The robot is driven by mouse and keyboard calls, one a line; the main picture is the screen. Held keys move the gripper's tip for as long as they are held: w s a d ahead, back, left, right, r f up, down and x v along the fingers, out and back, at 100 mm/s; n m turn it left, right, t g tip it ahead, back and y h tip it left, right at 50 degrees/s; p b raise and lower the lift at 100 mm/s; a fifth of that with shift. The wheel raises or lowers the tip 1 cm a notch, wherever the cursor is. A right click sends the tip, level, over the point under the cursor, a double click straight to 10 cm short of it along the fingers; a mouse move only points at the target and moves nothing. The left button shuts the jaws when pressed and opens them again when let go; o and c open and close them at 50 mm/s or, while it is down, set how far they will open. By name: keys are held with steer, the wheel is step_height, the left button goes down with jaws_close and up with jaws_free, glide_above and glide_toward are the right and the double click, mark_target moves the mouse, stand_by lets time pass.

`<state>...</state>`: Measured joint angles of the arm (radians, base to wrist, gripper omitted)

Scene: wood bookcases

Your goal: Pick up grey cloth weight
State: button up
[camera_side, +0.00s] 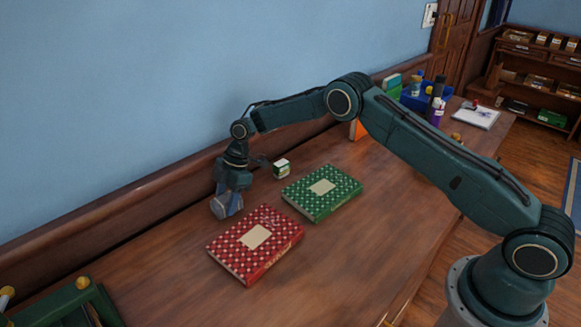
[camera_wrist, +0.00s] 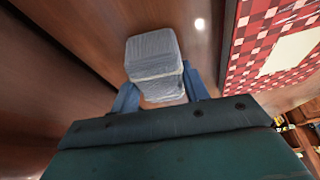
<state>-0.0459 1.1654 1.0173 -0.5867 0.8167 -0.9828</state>
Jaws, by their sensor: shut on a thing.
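The grey cloth weight (camera_wrist: 153,55) is a pale grey wrapped block with a band across it. In the wrist view my gripper (camera_wrist: 160,90) has a blue finger on each side of it and is shut on it. In the side view the weight (camera_side: 219,207) shows at the lower end of my gripper (camera_side: 229,200), left of the red book. The fingers partly cover it there. I cannot tell whether it touches the table or hangs just above it.
A red checked book (camera_side: 240,262) lies close to the right of the weight, and a green checked book (camera_side: 330,205) lies beyond it. A small box (camera_side: 281,169) stands behind. A green rack (camera_side: 75,302) is at the lower left. The wall runs along the back.

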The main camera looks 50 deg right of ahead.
mark_target(226, 198)
step_height(226, 198, up, 10)
steer(key=shift+f, duration=0.1)
stand_by(0.4)
stand_by(0.5)
